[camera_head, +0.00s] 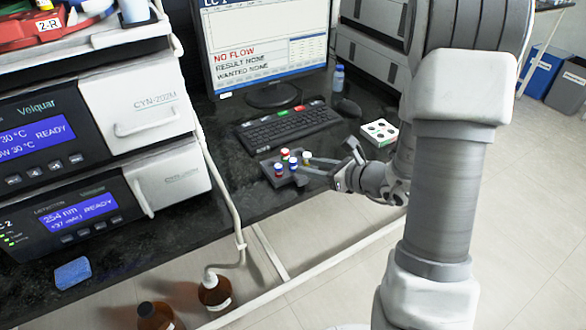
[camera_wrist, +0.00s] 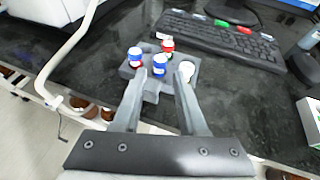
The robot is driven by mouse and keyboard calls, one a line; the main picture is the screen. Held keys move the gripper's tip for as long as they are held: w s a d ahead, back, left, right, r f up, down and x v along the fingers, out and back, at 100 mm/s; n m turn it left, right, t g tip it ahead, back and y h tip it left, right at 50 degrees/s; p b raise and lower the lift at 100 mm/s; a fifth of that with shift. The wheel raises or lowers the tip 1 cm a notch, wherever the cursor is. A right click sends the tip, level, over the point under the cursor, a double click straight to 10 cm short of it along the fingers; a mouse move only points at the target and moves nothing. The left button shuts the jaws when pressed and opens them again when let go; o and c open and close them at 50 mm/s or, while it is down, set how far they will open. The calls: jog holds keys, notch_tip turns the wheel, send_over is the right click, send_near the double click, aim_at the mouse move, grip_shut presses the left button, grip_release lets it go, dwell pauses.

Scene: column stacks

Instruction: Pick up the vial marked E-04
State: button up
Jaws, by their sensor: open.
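A small dark grey rack (camera_head: 267,172) on the black bench holds a few vials; it also shows in the wrist view (camera_wrist: 151,96). In the wrist view there are a blue-capped vial at the left (camera_wrist: 134,55), a red-capped vial at the back (camera_wrist: 167,46), a blue-capped vial in the middle (camera_wrist: 160,65) and a white-topped vial (camera_wrist: 187,69) by the right fingertip. No marking is legible, so I cannot tell which is E-04. My gripper (camera_wrist: 161,80) is open, its fingertips at the rack's near side, the middle blue cap showing between them. Contact is unclear.
A keyboard (camera_head: 288,127) lies just behind the rack, with a monitor (camera_head: 265,50) beyond. Stacked instruments (camera_head: 150,110) stand left; a cream tube (camera_head: 222,185) runs down the bench edge.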

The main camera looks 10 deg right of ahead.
aim_at(296, 162)
jog(key=b+x, duration=0.1)
jog(key=x, duration=0.4)
jog(key=shift+w+a, duration=0.1)
jog(key=shift+w, duration=0.05)
jog(key=shift+r, duration=0.1)
grip_shut()
